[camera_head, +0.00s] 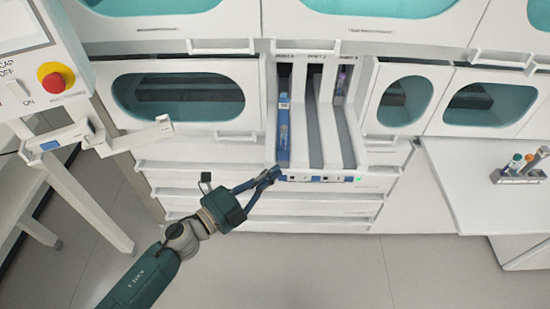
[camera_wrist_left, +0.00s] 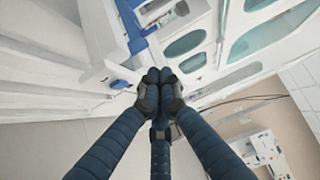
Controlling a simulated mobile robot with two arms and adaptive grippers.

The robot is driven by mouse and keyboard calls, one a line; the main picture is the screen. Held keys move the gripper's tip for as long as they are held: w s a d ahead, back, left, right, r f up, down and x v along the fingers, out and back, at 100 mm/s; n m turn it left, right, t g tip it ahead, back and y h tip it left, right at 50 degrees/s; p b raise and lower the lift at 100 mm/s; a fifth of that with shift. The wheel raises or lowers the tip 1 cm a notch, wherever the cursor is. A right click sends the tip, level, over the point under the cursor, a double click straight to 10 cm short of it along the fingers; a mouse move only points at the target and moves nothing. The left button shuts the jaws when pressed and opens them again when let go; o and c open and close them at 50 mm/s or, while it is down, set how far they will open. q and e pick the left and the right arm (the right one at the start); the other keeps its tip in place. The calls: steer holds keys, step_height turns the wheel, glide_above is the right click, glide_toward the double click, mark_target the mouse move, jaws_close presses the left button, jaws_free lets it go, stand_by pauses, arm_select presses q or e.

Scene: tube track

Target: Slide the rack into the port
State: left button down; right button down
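A blue rack (camera_head: 284,130) lies lengthwise in the left lane of the white three-lane port (camera_head: 329,135). Its near end is close to the port's front edge. My left gripper (camera_head: 272,174) is just in front of that edge, below the rack's near end. In the left wrist view the fingertips (camera_wrist_left: 160,76) are drawn together with nothing visible between them. A blue part, seemingly the rack (camera_wrist_left: 131,26), shows beyond them; whether they touch it is unclear. The middle lane looks empty. A purple item (camera_head: 341,82) sits deep in the right lane. My right gripper is not in view.
White cabinets with teal windows (camera_head: 178,97) flank the port. A small tube rack (camera_head: 519,171) with several tubes stands on the white side table (camera_head: 480,190). A panel with a red button (camera_head: 53,80) is at left. The floor in front is clear.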

mark_target(275, 160)
arm_select(q)
steer(key=w, duration=0.2)
steer(key=w+d+b, duration=0.1)
steer(key=w, duration=0.1)
steer(key=shift+f, duration=0.1)
steer(key=shift+w, duration=0.45)
